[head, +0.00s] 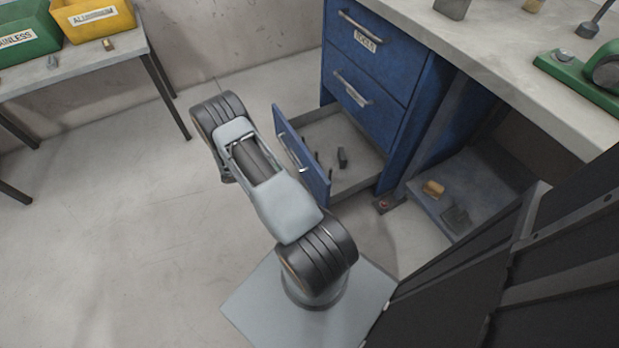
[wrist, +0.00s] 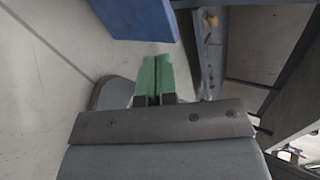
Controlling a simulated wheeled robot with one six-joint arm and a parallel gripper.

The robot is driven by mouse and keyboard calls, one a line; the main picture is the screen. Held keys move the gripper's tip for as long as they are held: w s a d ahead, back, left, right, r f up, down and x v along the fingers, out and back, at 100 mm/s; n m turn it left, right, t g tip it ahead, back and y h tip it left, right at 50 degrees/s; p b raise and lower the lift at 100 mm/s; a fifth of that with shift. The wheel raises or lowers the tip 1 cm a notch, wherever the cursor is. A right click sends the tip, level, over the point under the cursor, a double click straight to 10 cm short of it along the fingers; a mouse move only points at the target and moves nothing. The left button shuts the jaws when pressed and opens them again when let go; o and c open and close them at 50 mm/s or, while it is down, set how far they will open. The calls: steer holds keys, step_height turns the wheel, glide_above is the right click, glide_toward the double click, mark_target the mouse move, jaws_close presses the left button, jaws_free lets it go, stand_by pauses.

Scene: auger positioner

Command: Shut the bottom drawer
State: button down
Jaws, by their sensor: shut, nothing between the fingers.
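The bottom drawer (head: 302,150) of the blue cabinet is pulled well out, with a pale bar handle (head: 291,153) on its blue front. Several small dark items lie inside it. My arm stands in front of the drawer, and in the head view my gripper is hidden. In the wrist view my gripper (wrist: 153,80) shows two green fingers, closed together with nothing between them. A blue panel (wrist: 140,18), which looks like the drawer's front, lies just beyond the fingertips. I cannot tell whether they touch it.
The two upper drawers (head: 367,40) (head: 352,88) are shut. A workbench (head: 480,45) extends right, with a low shelf (head: 470,180) beneath holding small items. A side table (head: 70,75) with green and yellow bins stands at left. The floor (head: 110,220) at left is clear.

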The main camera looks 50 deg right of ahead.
steer(key=n+b, duration=0.1)
steer(key=n, duration=0.1)
glide_toward(315, 170)
steer(key=shift+h, duration=0.3)
steer(key=b+x, duration=0.1)
steer(key=x, duration=0.1)
steer(key=b+x, duration=0.1)
steer(key=x, duration=0.1)
steer(key=f+b+x, duration=0.1)
steer(key=x, duration=0.1)
steer(key=shift+a, duration=0.35)
steer(key=shift+s+d+b, duration=0.2)
steer(key=shift+d+b, duration=0.2)
steer(key=shift+d, duration=0.2)
steer(key=shift+d, duration=0.1)
